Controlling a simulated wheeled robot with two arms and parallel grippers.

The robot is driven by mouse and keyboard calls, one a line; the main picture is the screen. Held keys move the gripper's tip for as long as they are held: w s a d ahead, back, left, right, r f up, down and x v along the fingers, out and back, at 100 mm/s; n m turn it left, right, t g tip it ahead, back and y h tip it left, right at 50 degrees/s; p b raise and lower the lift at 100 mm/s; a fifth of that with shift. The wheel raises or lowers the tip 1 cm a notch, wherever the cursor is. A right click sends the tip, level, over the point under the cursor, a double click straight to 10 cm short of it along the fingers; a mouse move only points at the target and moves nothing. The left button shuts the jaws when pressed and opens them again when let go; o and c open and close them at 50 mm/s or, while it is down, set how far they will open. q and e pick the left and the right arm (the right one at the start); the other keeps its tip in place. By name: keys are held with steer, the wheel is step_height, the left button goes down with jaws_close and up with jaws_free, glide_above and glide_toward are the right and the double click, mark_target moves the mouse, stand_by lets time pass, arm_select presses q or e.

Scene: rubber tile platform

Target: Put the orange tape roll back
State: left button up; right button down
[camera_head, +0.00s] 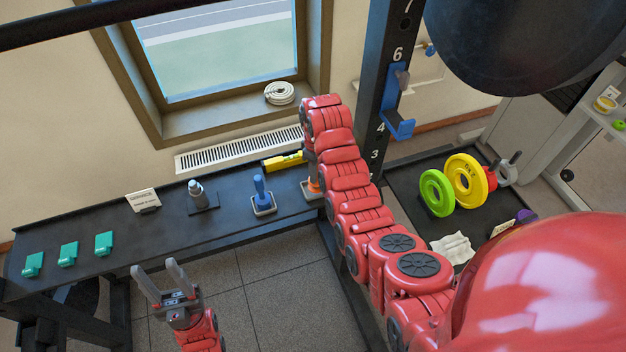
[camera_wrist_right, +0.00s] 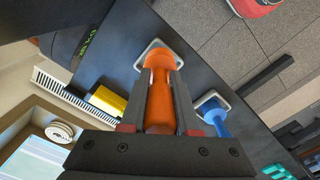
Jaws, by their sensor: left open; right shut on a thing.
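An orange handle-shaped thing (camera_wrist_right: 160,103) with a narrow neck and a wider head stands between the fingers of my right gripper (camera_wrist_right: 163,82) in the right wrist view. The gripper is shut on it. Its far end is at a pale-rimmed square holder (camera_wrist_right: 140,63) on the dark bench; I cannot tell whether it touches the holder. In the head view a bit of the orange thing (camera_head: 314,185) shows at the bench's right end, and my right arm hides most of that gripper. I see no ring-shaped orange tape. My left gripper (camera_head: 157,268) is open and empty in front of the bench.
On the bench (camera_head: 165,238) are a blue-handled tool in a holder (camera_head: 263,203), a yellow tool (camera_head: 284,162), a grey bottle (camera_head: 197,190), a small sign (camera_head: 143,201) and several green blocks (camera_head: 68,254). A black rack post (camera_head: 384,80) stands beside my right arm.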

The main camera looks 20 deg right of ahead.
steer(key=shift+w+a+f, duration=0.1)
steer(key=shift+w+a, duration=0.15)
steer(key=shift+w, duration=0.15)
steer(key=f+p, duration=0.1)
steer(key=f, duration=0.1)
steer(key=shift+w+f+p, duration=0.2)
steer(key=shift+f+p, duration=0.2)
steer(key=shift+s+f, duration=0.1)
steer(key=c, duration=0.7)
jaws_free()
steer(key=shift+o, duration=0.2)
